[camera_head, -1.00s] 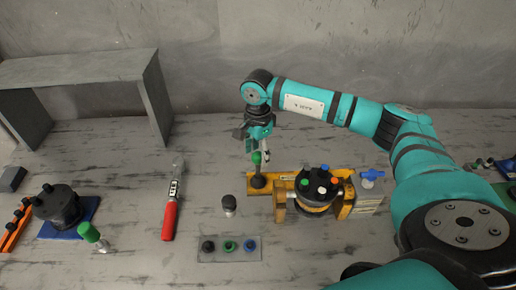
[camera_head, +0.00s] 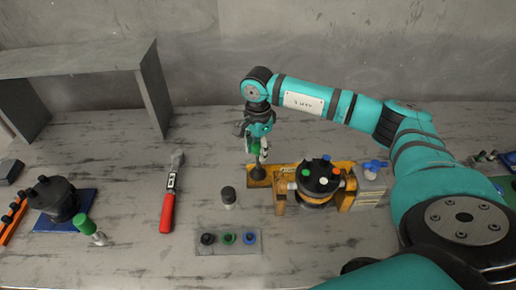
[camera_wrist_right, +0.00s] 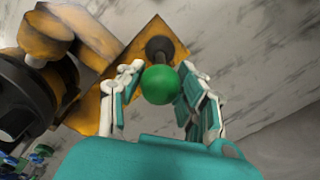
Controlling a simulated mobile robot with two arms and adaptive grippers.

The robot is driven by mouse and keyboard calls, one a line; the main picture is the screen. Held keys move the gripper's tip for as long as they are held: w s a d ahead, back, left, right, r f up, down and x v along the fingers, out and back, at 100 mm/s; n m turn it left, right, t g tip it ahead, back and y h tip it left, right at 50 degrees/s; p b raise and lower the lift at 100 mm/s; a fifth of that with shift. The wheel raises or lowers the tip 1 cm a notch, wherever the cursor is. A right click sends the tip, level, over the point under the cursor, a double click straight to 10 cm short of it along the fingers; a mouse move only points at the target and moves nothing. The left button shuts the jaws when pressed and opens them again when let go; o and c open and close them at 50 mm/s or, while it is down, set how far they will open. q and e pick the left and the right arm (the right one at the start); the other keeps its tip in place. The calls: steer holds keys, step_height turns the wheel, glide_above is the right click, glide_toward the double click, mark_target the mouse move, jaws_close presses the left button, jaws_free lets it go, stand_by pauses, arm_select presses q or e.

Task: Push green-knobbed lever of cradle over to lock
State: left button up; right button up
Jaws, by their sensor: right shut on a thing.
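The cradle (camera_head: 282,197) is a yellow-orange frame on the table, right of centre. Its lever has a green knob (camera_head: 256,149) and a dark base at the cradle's left end, and stands roughly upright. My right gripper (camera_head: 257,152) is over the lever from above, shut on the green knob. In the right wrist view the green knob (camera_wrist_right: 160,85) sits between the two fingers, with the dark lever base (camera_wrist_right: 159,48) beyond. A black round motor (camera_head: 319,177) with coloured caps sits in the cradle. My left gripper is not in view.
A grey block with a blue handle (camera_head: 373,168) stands at the cradle's right end. A small dark-capped part (camera_head: 228,196) and a plate with coloured rings (camera_head: 228,248) lie in front-left. A red-handled tool (camera_head: 168,212) lies further left. The table behind the cradle is clear.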

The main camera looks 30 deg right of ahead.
steer(key=shift+w+a, duration=0.1)
steer(key=shift+a, duration=0.05)
steer(key=shift+w+a, duration=0.1)
steer(key=shift+a, duration=0.1)
steer(key=shift+w+a, duration=0.3)
steer(key=shift+a, duration=0.05)
steer(key=shift+b, duration=0.3)
steer(key=shift+w+a+f, duration=0.1)
steer(key=shift+w+a, duration=0.3)
steer(key=shift+a, duration=0.25)
steer(key=shift+w+a+f+b, duration=0.1)
steer(key=shift+a+b, duration=0.1)
steer(key=shift+b, duration=0.2)
steer(key=shift+w+a+f, duration=0.2)
steer(key=shift+w+a, duration=0.1)
steer(key=shift+a, duration=0.1)
steer(key=shift+a+b, duration=0.1)
steer(key=shift+b, duration=0.25)
